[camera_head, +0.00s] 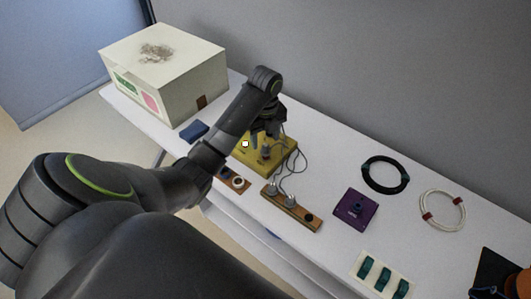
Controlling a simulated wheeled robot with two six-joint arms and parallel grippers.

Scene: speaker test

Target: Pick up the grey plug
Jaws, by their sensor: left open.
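My left gripper (267,134) is open and points down over the yellow board (284,163) near the middle of the table. A dark grey plug-like piece (265,153) stands on the board just below the fingers and seems apart from them. Grey plugs (290,200) with thin cables also sit in a wooden socket strip (301,213) in front of the board. I cannot tell for sure which one is the task's grey plug. The gripper and forearm hide part of the board. My right gripper does not show.
A large cream box (181,85) stands at the back left, a blue block (194,131) before it. To the right lie a purple plate (348,216), a black cable coil (365,178), a white coil (424,199) and a switch panel (361,282). A wall runs behind.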

